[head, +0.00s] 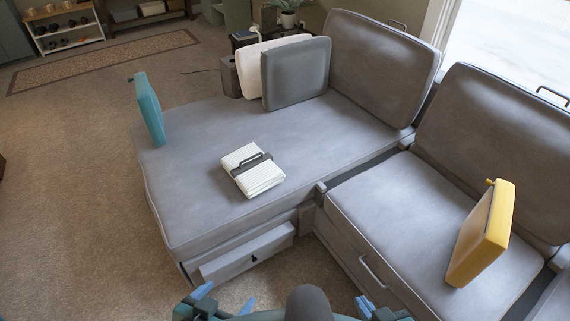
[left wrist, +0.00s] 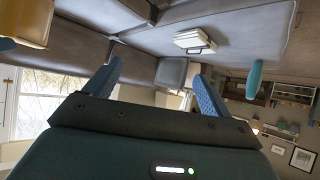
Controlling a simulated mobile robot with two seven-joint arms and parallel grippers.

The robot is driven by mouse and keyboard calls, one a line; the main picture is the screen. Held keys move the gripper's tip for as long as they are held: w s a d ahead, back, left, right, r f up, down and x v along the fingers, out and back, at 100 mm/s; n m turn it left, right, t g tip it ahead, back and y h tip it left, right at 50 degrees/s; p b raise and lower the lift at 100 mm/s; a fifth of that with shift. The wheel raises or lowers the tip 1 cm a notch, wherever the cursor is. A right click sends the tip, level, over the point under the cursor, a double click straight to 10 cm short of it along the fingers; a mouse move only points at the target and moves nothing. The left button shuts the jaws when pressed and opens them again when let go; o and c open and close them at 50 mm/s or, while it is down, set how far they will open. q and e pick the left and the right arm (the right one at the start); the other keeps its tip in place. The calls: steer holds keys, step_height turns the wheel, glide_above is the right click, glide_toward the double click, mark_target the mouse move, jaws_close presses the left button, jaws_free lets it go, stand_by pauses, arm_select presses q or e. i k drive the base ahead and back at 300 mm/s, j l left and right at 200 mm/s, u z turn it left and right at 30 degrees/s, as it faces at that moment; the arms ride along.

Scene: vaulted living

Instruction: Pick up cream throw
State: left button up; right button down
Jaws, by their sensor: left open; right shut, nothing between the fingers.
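The cream throw (head: 254,172) is folded into a thick stack with a dark strap and handle across its top. It lies on the grey chaise seat (head: 195,205), near its front edge. My left gripper (head: 225,299) is at the bottom of the head view, open and empty, apart from the throw and on the near side of the chaise. In the left wrist view, which looks tipped over, the throw (left wrist: 194,40) shows beyond my spread blue fingers (left wrist: 156,88). My right gripper (head: 366,306) is shut and empty at the bottom edge, partly cut off.
A teal cushion (head: 150,108) stands at the chaise's left edge. White (head: 247,66) and grey (head: 296,73) cushions lean at the back. A yellow cushion (head: 482,235) stands on the right seat. A drawer (head: 246,254) sticks out below the chaise. Carpet (head: 75,200) at left is clear.

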mark_target(255, 171)
steer(key=u, duration=0.4)
steer(key=i+j, duration=0.1)
steer(key=j, duration=0.3)
steer(key=i+j, duration=0.1)
steer(key=j, duration=0.25)
steer(key=i+j, duration=0.1)
steer(key=j, duration=0.3)
steer(key=i+j, duration=0.1)
steer(key=j, duration=0.25)
steer(key=z, duration=0.5)
steer(key=i+j+z, duration=0.1)
steer(key=z, duration=0.35)
steer(key=i+z, duration=0.1)
steer(key=z, duration=0.4)
steer(key=i+z, duration=0.2)
steer(key=i, duration=0.6)
